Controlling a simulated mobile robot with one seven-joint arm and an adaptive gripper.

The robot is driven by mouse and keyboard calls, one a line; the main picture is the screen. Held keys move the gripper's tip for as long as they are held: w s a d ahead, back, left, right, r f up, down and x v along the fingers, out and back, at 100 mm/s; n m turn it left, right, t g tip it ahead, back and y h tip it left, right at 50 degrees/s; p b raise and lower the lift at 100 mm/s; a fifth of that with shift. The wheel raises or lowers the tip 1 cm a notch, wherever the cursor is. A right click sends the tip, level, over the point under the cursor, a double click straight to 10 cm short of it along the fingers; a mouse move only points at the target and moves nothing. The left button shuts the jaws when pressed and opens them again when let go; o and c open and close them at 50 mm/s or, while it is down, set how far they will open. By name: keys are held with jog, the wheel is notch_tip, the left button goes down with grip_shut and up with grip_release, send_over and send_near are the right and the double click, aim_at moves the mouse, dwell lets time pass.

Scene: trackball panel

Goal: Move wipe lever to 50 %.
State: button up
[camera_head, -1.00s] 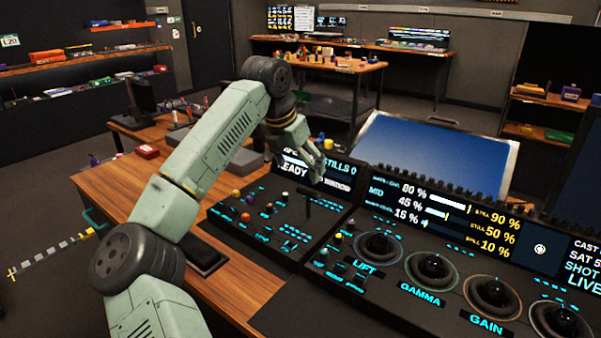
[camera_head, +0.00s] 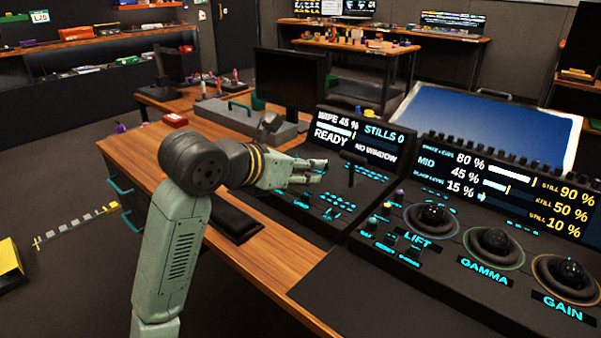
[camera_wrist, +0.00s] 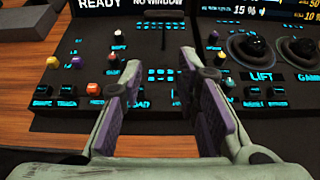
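The wipe lever (camera_head: 352,167) is a dark upright lever with a wide top on the left console panel, in front of its screen. That screen (camera_head: 357,137) reads WIPE 45 %, READY, STILLS 0 and NO WINDOW. My gripper (camera_head: 318,171) is left of the lever in the head view, low above the panel and pointing toward it, apparently without touching. In the wrist view my gripper (camera_wrist: 160,72) is open, its two purple-padded fingers apart with nothing held between them.
Coloured knobs (camera_wrist: 113,69) and lit keys cover the left panel below my gripper. To the right, a console has LIFT, GAMMA (camera_head: 491,247) and GAIN trackballs under a screen (camera_head: 505,185). A dark monitor (camera_head: 291,80) stands behind. The wooden desk (camera_head: 262,248) has bare room at left.

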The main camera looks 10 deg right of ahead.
aim_at(352, 172)
jog(key=shift+d, duration=0.1)
jog(key=shift+c, duration=0.6)
jog(key=p+x, duration=0.1)
jog(key=x, duration=0.7)
jog(key=r+p+x, duration=0.1)
jog(key=x, duration=0.3)
jog(key=shift+d+p, duration=0.2)
jog(key=shift+p, duration=0.1)
grip_shut()
jog(key=shift+x, duration=0.85)
jog(key=shift+w+r, duration=0.1)
jog(key=shift+r, duration=0.05)
jog(key=shift+w+d, duration=0.35)
jog(key=shift+d, duration=0.1)
